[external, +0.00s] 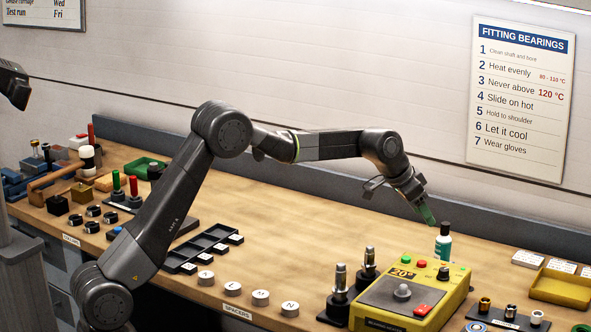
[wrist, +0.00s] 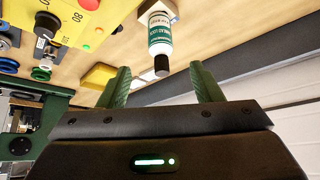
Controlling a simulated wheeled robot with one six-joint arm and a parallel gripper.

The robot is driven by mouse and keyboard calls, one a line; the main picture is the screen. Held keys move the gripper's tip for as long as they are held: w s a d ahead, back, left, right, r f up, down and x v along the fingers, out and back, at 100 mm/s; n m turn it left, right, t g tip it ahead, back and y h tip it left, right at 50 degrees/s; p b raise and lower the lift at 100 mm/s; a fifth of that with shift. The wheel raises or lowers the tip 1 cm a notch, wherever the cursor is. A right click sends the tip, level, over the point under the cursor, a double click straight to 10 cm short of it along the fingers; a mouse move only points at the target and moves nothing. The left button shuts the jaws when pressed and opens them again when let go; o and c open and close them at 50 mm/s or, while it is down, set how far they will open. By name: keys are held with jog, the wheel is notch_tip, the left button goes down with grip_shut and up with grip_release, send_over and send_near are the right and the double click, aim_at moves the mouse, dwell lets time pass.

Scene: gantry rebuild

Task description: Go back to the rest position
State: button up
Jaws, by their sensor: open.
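My gripper (external: 428,212) is raised above the back right part of the workbench (external: 290,232), at the end of my outstretched arm. In the wrist view its two green fingers (wrist: 163,78) are spread apart with nothing between them. A small white and green bottle with a black cap (external: 443,245) stands upright on the bench just below and to the right of the fingers. The bottle also shows in the wrist view (wrist: 160,38), beyond the fingertips and apart from them.
A yellow heater unit (external: 440,292) with buttons sits in front of the bottle. A yellow tray (external: 562,288) is at the right. A black compartment tray (external: 200,247) and several round spacers (external: 232,289) lie near the front edge. Small parts crowd the left; the bench's middle back is clear.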

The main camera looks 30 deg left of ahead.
aim_at(438, 239)
dwell(0.3)
jog(key=p+x, duration=0.2)
jog(key=x, duration=0.9)
jog(key=shift+w+d+f, duration=0.2)
jog(key=shift+w+f, duration=0.05)
jog(key=shift+f, duration=0.35)
jog(key=shift+r+p, duration=0.2)
jog(key=shift+p, duration=0.15)
